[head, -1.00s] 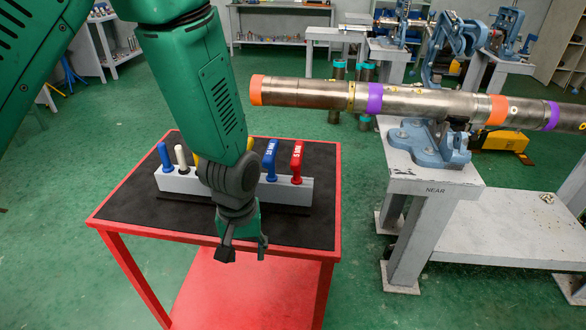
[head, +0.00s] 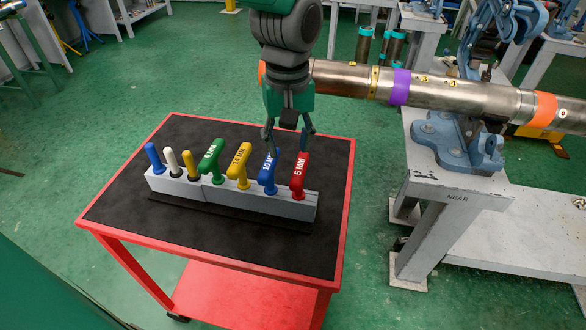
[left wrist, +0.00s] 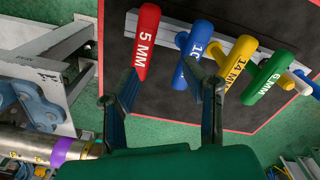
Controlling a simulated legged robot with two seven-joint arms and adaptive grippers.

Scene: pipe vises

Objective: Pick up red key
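The red key (head: 299,177), marked 5 MM, stands upright at the right end of a grey holder block (head: 234,197) on the cart. My left gripper (head: 289,141) is open and empty, just above the red and blue key handles in the head view. In the left wrist view, the red key (left wrist: 142,45) lies beyond and between the two spread fingers, closer to the left finger. The blue key (left wrist: 196,66) shows beyond the right finger. Whether a finger touches a handle is not clear. My right gripper is not in view.
The holder also carries a yellow key (head: 238,167), a green key (head: 211,160) and several small-handled tools at left. The red-edged cart (head: 344,215) has a free black top in front. A metal pipe (head: 440,93) in a blue vise (head: 457,146) stands close on the right.

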